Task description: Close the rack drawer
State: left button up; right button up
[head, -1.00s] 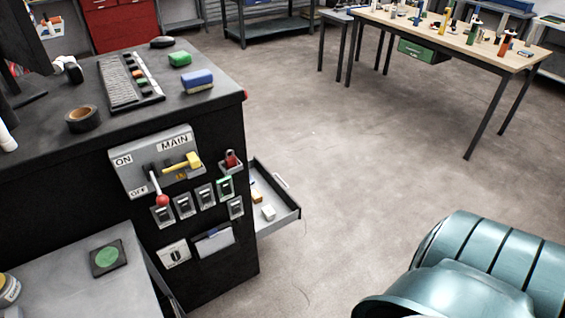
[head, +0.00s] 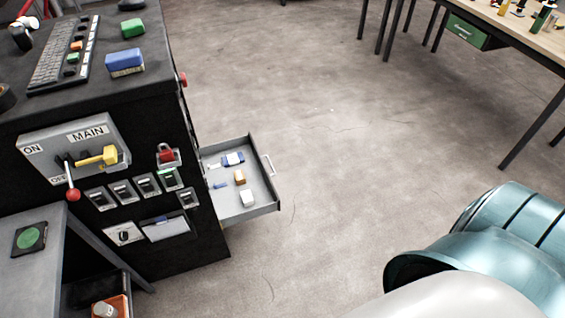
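The rack drawer (head: 264,209) is a grey tray pulled out from the right side of the black rack (head: 165,125). It has a light handle (head: 268,166) on its outer end. Inside lie a blue-and-white item (head: 233,159), a small blue piece (head: 221,185), a tan block (head: 239,177) and a white block (head: 247,198). Part of my arm, teal and pale grey, shows at the lower right, well apart from the drawer. Neither of my grippers shows in the head view.
The rack's front carries a MAIN switch panel (head: 40,150) with a yellow lever (head: 98,157). A grey side table (head: 30,275) stands at the lower left. A wooden-topped table (head: 520,35) stands at the upper right. The floor right of the drawer is clear.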

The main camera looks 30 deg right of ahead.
aim_at(228, 206)
jog(key=l, duration=0.9)
jog(key=k+l+u, duration=0.1)
jog(key=l, duration=1.7)
jog(key=i+l+u, duration=0.7)
jog(key=i, duration=0.2)
